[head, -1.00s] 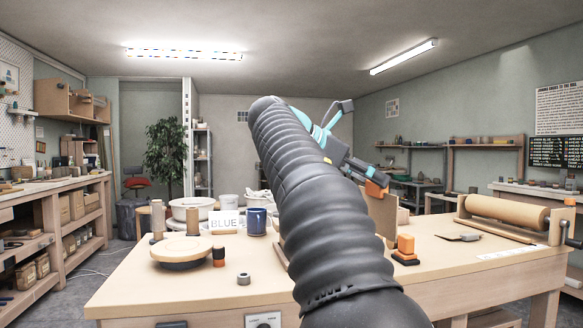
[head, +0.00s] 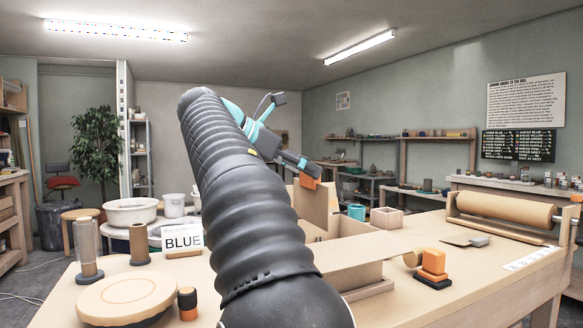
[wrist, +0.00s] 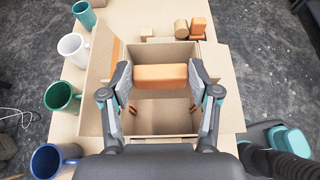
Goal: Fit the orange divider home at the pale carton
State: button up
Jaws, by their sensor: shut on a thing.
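The orange divider (wrist: 162,77) is a rectangular block, held crosswise between the two fingers of my gripper (wrist: 160,80) in the wrist view. It appears over the open pale carton (wrist: 160,122), towards the far wall. I cannot tell how far it is above or inside the carton. Small orange marks show on the carton's left and right inner walls. In the head view the carton (head: 350,250) stands on the table with flaps spread, partly hidden by my arm. My gripper (head: 303,172) shows behind the arm, with some orange at its tip.
Blue (wrist: 46,160), green (wrist: 60,96), white (wrist: 72,46) and teal (wrist: 84,14) mugs line the carton's left side. An orange block on a dark base (head: 433,265) stands to its right.

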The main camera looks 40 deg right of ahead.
aim_at(309, 215)
jog(key=shift+a+r, duration=0.1)
dwell(0.3)
jog(key=shift+f+b, duration=1.7)
jog(key=shift+f, duration=1)
jog(key=shift+r+p, duration=0.1)
jog(key=shift+p, duration=0.95)
jog(key=shift+f, duration=0.2)
jog(key=shift+f+b, duration=0.35)
jog(key=shift+f, duration=1.05)
jog(key=shift+p, duration=1.05)
jog(key=shift+f, duration=0.3)
